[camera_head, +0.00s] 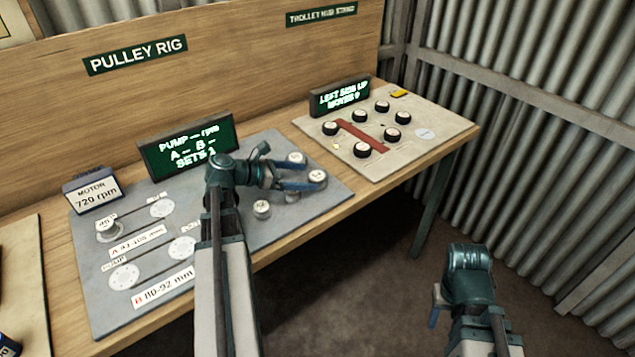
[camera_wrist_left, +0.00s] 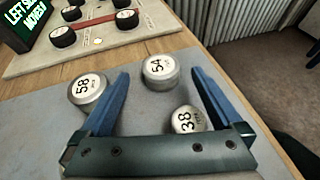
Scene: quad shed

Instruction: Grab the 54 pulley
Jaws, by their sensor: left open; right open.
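The 54 pulley (camera_wrist_left: 159,70) is a silver disc with a white label, lying flat on the grey board between and just beyond my left fingertips in the left wrist view. In the head view it appears to be the disc (camera_head: 317,177) at the board's right end. My left gripper (camera_head: 303,177) is open and empty, its blue fingers pointing towards it. The 58 pulley (camera_wrist_left: 88,89) is left of the left finger, and the 38 pulley (camera_wrist_left: 186,120) lies closer in, beside the right finger. My right gripper (camera_head: 437,308) is open, low over the floor; its fingers are partly hidden.
Another pulley (camera_head: 262,208) sits near the board's front edge. A wooden back panel (camera_head: 230,60) stands behind.

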